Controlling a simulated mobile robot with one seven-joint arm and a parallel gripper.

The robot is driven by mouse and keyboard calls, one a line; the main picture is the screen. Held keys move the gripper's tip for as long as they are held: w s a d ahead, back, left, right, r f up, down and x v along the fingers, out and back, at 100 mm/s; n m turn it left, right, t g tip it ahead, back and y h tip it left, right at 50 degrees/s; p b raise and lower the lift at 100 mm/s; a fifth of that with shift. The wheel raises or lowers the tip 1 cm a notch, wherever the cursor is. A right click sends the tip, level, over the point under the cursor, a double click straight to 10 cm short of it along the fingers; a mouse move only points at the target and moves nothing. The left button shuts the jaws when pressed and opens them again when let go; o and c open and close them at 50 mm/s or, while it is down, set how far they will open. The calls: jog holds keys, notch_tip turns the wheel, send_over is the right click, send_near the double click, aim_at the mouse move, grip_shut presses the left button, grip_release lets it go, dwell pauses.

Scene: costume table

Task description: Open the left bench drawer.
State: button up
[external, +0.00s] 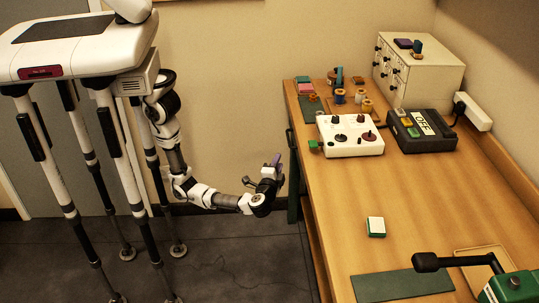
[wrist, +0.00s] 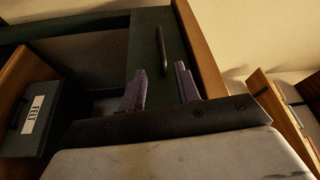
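The bench (external: 400,205) stands on the right of the external view. Its left drawer has a dark green front (wrist: 178,48) with a black bar handle (wrist: 161,50), seen in the wrist view. The handle also shows on the bench's near side in the external view (external: 291,139). The drawer looks shut. My gripper (wrist: 161,78) is open, with its two purple fingers apart and nothing between them. The handle lies ahead, lined up with the gap between the fingers and apparently not touched. In the external view my gripper (external: 276,161) is beside the bench's left end.
A dark box labelled FELT (wrist: 35,117) sits in an open bay beside the drawer. A white controller box (external: 350,136), a black box (external: 422,131) and a small drawer cabinet (external: 425,75) stand on the bench top. The floor (external: 235,255) before the bench is clear.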

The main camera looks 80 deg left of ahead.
jog(key=p+x, duration=0.3)
jog(key=x, duration=1)
jog(key=shift+a+r, duration=0.15)
jog(key=shift+a, duration=0.05)
jog(key=shift+w, duration=0.1)
jog(key=shift+c, duration=0.4)
grip_shut()
